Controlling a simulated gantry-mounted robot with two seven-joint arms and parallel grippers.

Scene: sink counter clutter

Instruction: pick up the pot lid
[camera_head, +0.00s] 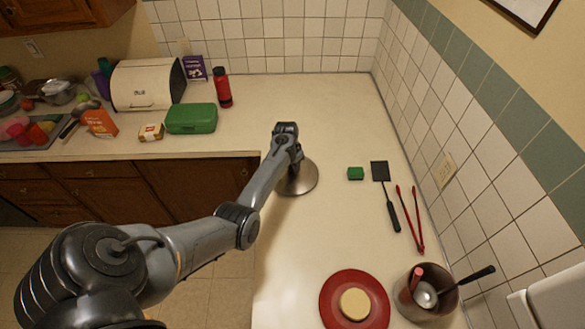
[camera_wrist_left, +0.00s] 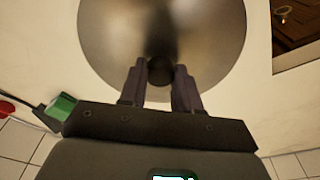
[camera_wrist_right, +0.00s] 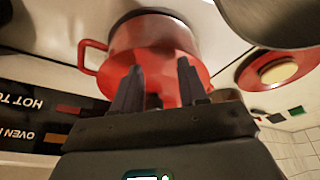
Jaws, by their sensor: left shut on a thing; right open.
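The pot lid is a round, dull metal disc (camera_head: 300,180) on the counter, partly hidden behind my left arm in the head view. It fills the top of the left wrist view (camera_wrist_left: 205,30), with a dark round knob (camera_wrist_left: 160,72) at its middle. My left gripper (camera_wrist_left: 160,78) is shut on this knob. I cannot tell whether the lid touches the counter. My right gripper (camera_wrist_right: 157,82) is open and empty, with a red pot (camera_wrist_right: 155,40) beyond its fingers. The right gripper is outside the head view.
A green sponge (camera_head: 355,173), black spatula (camera_head: 380,172) and red tongs (camera_head: 412,225) lie right of the lid. A red plate (camera_head: 327,297) and brown pot (camera_head: 443,305) stand nearer. A green box (camera_head: 192,118) and red bottle (camera_head: 222,88) stand behind. Counter around the lid is mostly clear.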

